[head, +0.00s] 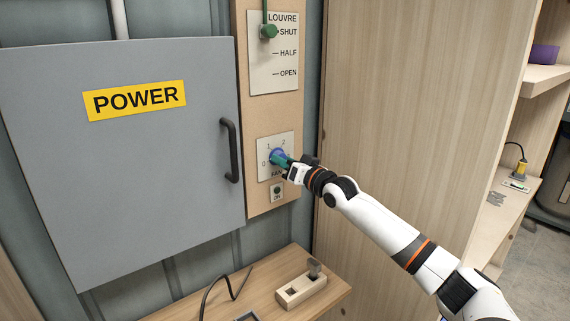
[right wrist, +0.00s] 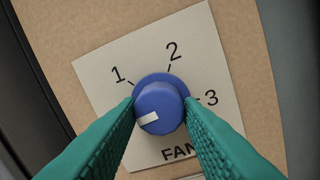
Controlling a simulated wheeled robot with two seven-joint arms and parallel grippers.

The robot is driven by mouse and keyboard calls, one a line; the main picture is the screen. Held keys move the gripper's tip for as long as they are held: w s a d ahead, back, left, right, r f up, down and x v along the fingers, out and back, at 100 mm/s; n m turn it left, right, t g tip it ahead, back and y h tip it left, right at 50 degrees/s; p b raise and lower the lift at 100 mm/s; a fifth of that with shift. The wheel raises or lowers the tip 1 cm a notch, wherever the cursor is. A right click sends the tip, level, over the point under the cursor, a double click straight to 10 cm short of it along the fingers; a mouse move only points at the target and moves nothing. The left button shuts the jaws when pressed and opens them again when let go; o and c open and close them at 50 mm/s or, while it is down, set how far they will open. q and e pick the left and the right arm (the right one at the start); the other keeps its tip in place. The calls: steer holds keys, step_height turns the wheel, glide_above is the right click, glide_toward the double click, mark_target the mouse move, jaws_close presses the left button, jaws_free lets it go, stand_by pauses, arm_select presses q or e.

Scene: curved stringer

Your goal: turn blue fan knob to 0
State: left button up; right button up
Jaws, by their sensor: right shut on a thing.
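The blue fan knob (right wrist: 160,104) sits on a pale plate (right wrist: 100,70) marked 1, 2, 3 and FAN in the right wrist view. Its white pointer mark faces lower left, toward the part of the plate behind the left finger; no number shows there. In the head view the knob (head: 276,155) is partly covered by my gripper, and a 0 shows at the plate's left side. My right gripper (right wrist: 160,112) is shut on the knob, with one green finger on each side. My left gripper is not in view.
A grey POWER cabinet (head: 120,190) with a black handle (head: 230,150) stands left of the panel. A wooden wall (head: 415,100) rises at right.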

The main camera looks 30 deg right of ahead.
steer(key=shift+f+n, duration=0.15)
steer(key=shift+n, duration=0.85)
steer(key=o, duration=1)
steer(key=shift+c, duration=0.2)
steer(key=shift+s, duration=0.1)
steer(key=s+d+b, duration=0.1)
steer(key=s+b, duration=0.2)
steer(key=s, duration=0.8)
steer(key=shift+s+d+f, duration=0.25)
steer(key=shift+s+d, duration=0.05)
